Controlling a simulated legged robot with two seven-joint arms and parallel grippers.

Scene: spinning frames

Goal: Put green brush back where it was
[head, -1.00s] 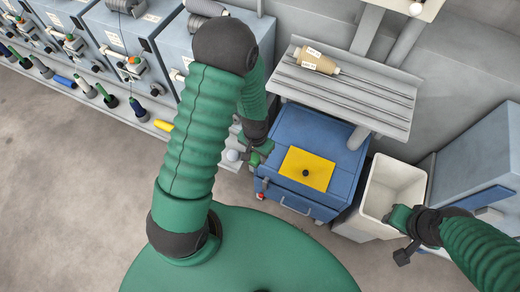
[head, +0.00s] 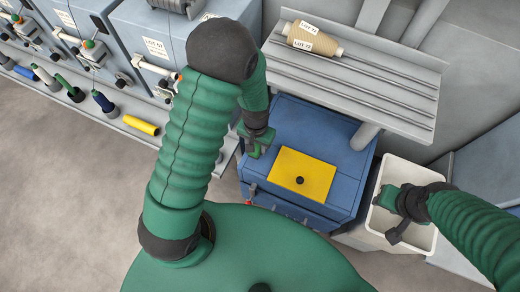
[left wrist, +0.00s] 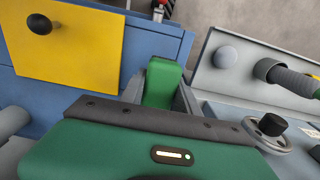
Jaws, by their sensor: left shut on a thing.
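My left gripper (head: 254,150) hangs beside the left edge of the blue cabinet, left of the yellow plate, in the head view. In the left wrist view it is shut on a green block-like thing (left wrist: 163,82), which I take as the green brush; only its end shows between the grey fingers. In the head view the held brush is hard to tell from my green gripper. My right gripper (head: 395,212) is over the white bin; its jaws are too small to read.
The blue cabinet (head: 345,150) carries a yellow plate (head: 303,176) with a black knob. A grey slatted shelf (head: 370,85) above holds a tan cone (head: 314,39). The white bin (head: 425,238) stands right. A grey rail (head: 115,119) on the left holds several coloured bobbins. The floor is clear.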

